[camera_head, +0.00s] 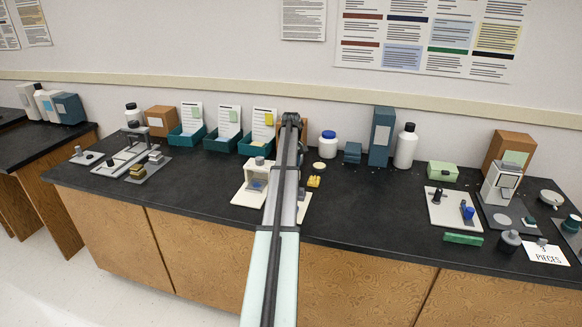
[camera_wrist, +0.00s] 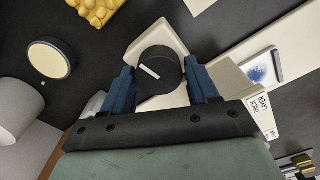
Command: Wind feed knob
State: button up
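The black round feed knob (camera_wrist: 158,72), with a white index stripe on its face, sits in a cream bracket in the wrist view. My gripper (camera_wrist: 160,66) has its two blue fingers apart, one on each side of the knob. I cannot tell whether either finger touches it. The cream device (camera_wrist: 225,75) carries a printed label (camera_wrist: 262,108) and a pale plate with a blue speckled patch (camera_wrist: 262,68). In the head view my arm covers the knob and gripper; part of the cream device (camera_head: 253,173) shows left of the arm.
Yellow blocks (camera_head: 314,182) and a pale disc (camera_head: 319,166) lie right of my arm; a white jar with blue lid (camera_head: 328,147) stands behind. Teal bins (camera_head: 222,142) line the back left. A cream board (camera_head: 452,216) lies to the right, with clear black bench between.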

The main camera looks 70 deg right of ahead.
jog(key=shift+o, duration=1.3)
notch_tip(320, 180, up, 14)
jog(key=shift+w+f, duration=0.1)
